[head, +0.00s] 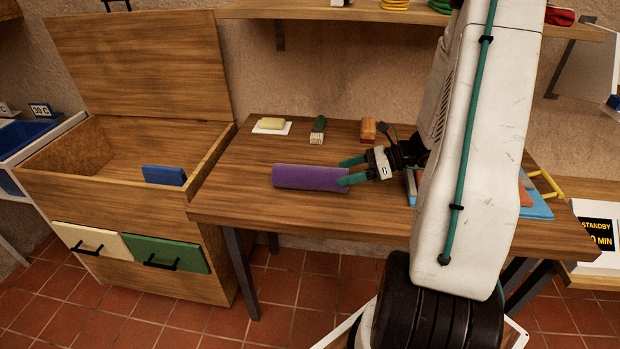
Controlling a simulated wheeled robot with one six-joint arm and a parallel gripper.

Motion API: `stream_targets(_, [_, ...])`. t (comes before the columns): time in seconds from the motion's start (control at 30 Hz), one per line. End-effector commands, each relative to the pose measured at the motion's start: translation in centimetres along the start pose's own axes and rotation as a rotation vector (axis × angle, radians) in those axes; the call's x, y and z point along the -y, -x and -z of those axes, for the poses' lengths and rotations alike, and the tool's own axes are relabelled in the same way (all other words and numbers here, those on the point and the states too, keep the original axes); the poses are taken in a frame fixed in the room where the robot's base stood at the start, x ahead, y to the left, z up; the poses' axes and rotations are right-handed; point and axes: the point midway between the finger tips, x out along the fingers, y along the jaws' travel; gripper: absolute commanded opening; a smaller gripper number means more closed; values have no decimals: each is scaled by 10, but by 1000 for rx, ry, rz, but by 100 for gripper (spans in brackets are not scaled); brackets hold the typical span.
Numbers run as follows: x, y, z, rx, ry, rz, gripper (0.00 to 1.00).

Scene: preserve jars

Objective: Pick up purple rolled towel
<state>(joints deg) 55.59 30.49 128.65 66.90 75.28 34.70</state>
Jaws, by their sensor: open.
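The purple rolled towel (308,177) lies on its side on the wooden table (258,219), near the front edge. It runs roughly left to right in the head view. My gripper (348,171) is at the towel's right end, with its teal fingers pointing left. The fingers are apart and one overlaps the end of the towel in the picture. I cannot tell whether they touch it. Nothing is held.
A yellow block on a white sheet (272,125), a green-and-cream brush (317,130) and an orange-brown block (369,130) stand along the back. An open wooden chest (120,185) adjoins the table's left. A shelf (330,12) hangs above.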

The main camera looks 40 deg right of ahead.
Motion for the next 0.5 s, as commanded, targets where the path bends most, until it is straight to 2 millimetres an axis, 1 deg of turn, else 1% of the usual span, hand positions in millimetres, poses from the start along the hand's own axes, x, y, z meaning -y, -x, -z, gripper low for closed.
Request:
stream_targets(0.2, [-6,-33,-4,-2,2,-5,84])
stream_targets(0.3, [-5,-44,-4,-1,2,-4,84])
stream_targets(0.4, [-5,-50,-4,0,2,-2,84])
stream_targets(0.5, [-5,-50,-4,-1,3,-1,84])
